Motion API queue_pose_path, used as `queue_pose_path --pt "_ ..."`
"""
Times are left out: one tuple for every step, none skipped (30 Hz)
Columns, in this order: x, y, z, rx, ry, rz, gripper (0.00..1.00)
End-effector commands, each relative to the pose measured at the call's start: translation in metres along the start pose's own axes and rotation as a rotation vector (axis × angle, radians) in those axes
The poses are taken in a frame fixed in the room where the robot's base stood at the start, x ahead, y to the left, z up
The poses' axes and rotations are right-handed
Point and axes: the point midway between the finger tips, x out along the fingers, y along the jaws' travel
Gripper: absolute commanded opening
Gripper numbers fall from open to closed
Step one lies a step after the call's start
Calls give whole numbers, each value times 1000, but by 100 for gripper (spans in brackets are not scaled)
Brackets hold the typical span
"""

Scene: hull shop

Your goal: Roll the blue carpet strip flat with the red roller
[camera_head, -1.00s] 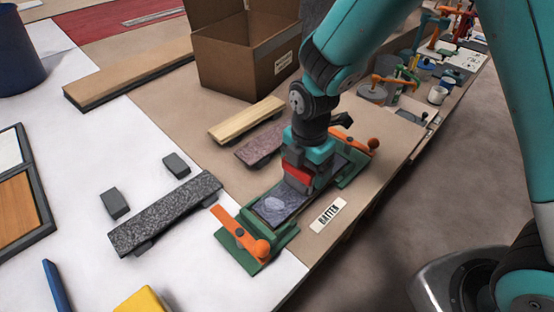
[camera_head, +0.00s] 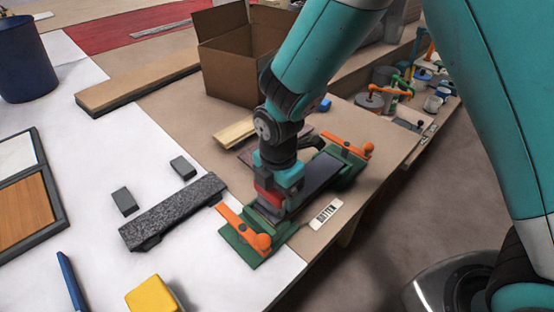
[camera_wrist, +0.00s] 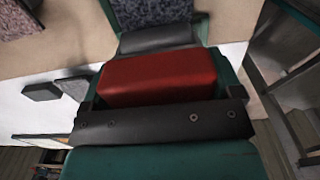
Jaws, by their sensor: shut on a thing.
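My gripper (camera_head: 270,198) is shut on the red roller (camera_head: 268,192), over the near end of a green jig. In the wrist view the roller's red body (camera_wrist: 160,78) sits across the jaws, with a dark grey rounded part (camera_wrist: 158,38) beyond it. A dark blue-grey strip (camera_head: 318,172) lies lengthwise in the jig between two orange-handled clamps. A dark speckled surface (camera_wrist: 155,10) shows beyond the roller in the wrist view. The strip's near end is hidden by my gripper, so I cannot tell whether the roller touches it.
A speckled dark bar (camera_head: 173,210) and two small grey blocks (camera_head: 124,201) (camera_head: 183,167) lie left. An open cardboard box (camera_head: 235,75) stands behind. The table edge is close on the right.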

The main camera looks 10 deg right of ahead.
Motion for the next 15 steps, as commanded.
queue_pose_path --pt "-4 -1 0 0 0 -4 42" --pt "-12 0 1 1 0 1 42" --pt "-23 0 2 1 0 2 42" --pt "-30 0 2 2 -1 3 42" --pt "-37 -1 2 3 -1 4 42" --pt "-42 -2 3 4 0 0 42" --pt "-43 -2 3 4 0 -1 42" --pt "-45 -2 3 3 0 -1 42" --pt "-49 -2 2 3 0 -1 42" --pt "-51 -2 2 3 0 -1 42" --pt "-54 -1 2 2 0 -1 42" --pt "-58 -1 2 2 0 0 42" --pt "-60 -1 2 1 0 0 42" --pt "-63 -1 1 0 0 1 42" --pt "-66 0 1 0 0 1 42"
